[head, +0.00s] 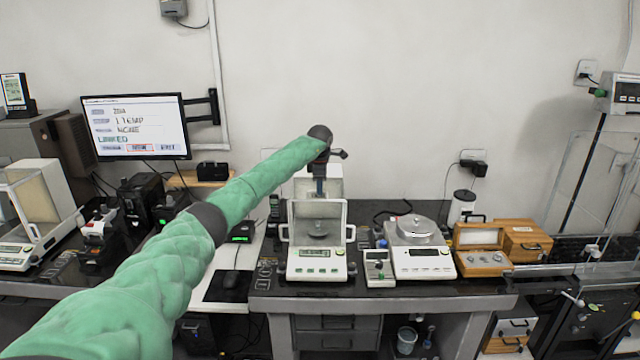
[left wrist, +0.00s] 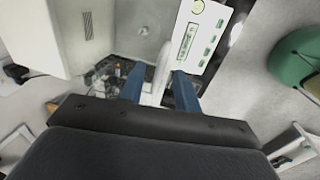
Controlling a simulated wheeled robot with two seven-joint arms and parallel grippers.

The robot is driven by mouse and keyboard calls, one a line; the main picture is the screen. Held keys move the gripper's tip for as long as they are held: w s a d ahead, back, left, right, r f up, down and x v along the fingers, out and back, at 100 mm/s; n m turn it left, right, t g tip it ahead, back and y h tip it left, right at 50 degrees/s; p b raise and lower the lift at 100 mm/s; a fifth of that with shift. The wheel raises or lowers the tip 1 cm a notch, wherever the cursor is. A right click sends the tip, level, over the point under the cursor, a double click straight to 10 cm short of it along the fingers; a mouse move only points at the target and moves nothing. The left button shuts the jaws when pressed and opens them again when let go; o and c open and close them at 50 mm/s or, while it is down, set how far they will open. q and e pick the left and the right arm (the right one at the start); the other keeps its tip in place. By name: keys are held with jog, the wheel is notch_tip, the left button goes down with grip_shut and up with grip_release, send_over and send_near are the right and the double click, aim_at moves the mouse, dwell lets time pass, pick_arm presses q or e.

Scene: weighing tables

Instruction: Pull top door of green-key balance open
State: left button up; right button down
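The green-key balance (head: 318,265) stands in the middle of the table, with a glass draft shield and green keys on its front. In the left wrist view its key panel (left wrist: 195,38) shows at the top. My left gripper (head: 319,190) points down at the top of the shield, and its arm crosses the picture from the left. The door's position is largely hidden by the gripper. My right gripper is not in view.
Right of the balance are a small device (head: 379,268), a second balance with a round pan (head: 420,262) and a wooden weight box (head: 483,262). A monitor (head: 136,126) and another shielded balance (head: 35,215) are at the left. A wall is behind.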

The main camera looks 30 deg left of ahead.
pick_arm(q)
jog(key=shift+w+f, duration=0.1)
jog(key=shift+f, duration=0.35)
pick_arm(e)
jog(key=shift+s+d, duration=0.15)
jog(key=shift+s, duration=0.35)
pick_arm(q)
grip_shut()
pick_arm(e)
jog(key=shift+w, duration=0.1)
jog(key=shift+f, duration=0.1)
